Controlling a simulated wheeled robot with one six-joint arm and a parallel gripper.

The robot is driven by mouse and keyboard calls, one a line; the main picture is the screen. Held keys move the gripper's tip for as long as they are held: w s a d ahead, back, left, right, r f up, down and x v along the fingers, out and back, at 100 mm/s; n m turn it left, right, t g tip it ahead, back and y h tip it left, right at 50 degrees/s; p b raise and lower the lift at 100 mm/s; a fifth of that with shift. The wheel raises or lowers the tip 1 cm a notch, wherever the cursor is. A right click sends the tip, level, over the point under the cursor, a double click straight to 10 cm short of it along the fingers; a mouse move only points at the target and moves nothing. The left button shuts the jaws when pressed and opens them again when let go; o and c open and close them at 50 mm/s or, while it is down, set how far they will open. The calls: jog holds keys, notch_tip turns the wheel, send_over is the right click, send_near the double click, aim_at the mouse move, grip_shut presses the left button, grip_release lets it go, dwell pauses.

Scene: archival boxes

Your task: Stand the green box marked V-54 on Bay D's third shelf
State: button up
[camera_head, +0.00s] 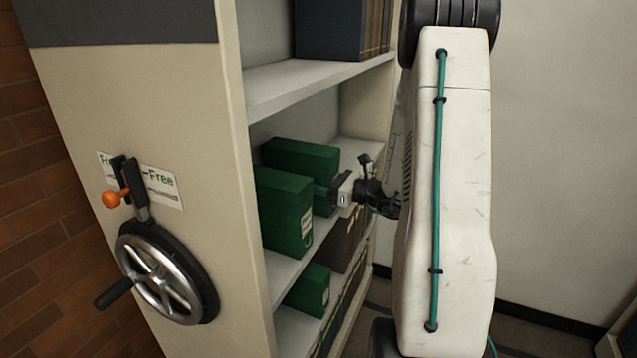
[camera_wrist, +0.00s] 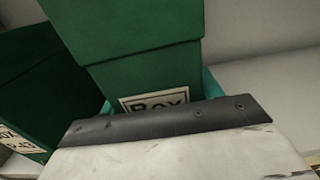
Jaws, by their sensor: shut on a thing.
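My gripper (camera_head: 324,190) is shut on a green box (camera_head: 303,160) in the shelf opening. In the wrist view, this box (camera_wrist: 135,40) stands between my teal fingertips (camera_wrist: 158,97). The box looks upright at shelf level. I cannot tell whether its base touches the shelf (camera_head: 285,272). No bay sign shows.
Another green box (camera_head: 285,215) stands just left of the held one; its label in the wrist view ends in 43 (camera_wrist: 15,140). A lower green box (camera_head: 310,290), brown boxes (camera_head: 347,240) and dark volumes above (camera_head: 330,28) fill other places. A handwheel (camera_head: 168,272) is on the end panel.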

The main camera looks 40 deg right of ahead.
jog(key=shift+f, duration=0.1)
jog(key=o, duration=1.4)
jog(key=shift+o, duration=0.2)
jog(key=shift+s+d, duration=0.1)
jog(key=shift+s, duration=0.2)
jog(key=v, duration=1.1)
jog(key=shift+s, duration=0.2)
